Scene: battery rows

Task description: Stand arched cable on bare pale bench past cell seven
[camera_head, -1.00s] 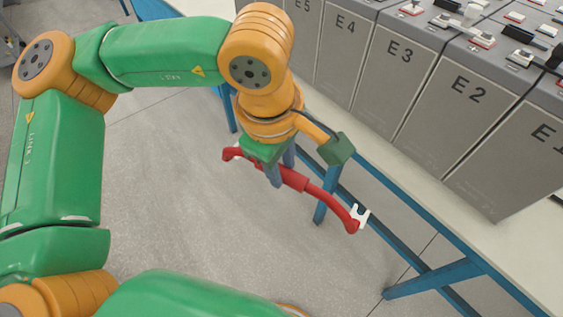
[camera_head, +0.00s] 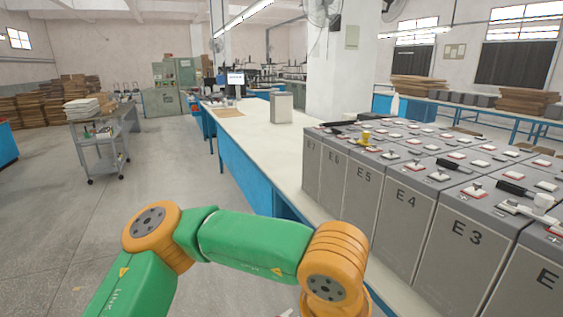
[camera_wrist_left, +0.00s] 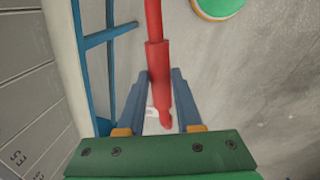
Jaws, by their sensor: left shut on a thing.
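The red arched cable (camera_wrist_left: 156,52) shows in the left wrist view, with a thicker sleeve between my fingers. My left gripper (camera_wrist_left: 160,75) is shut on that sleeve and holds the cable over the floor beside the bench. In the head view the gripper and cable are below the picture; only my left arm shows. Cell seven, marked E7 (camera_head: 311,168), is the farthest labelled cell in the front row. Past it the pale bench top (camera_head: 245,128) is bare for a stretch. My right gripper is in neither view.
A grey box (camera_head: 281,107) stands on the bench beyond the bare stretch. A yellow object (camera_head: 366,138) and dark handles sit on the cell tops. Blue bench legs (camera_wrist_left: 108,37) are close by the cable. A grey cart (camera_head: 104,145) stands left; the floor between is clear.

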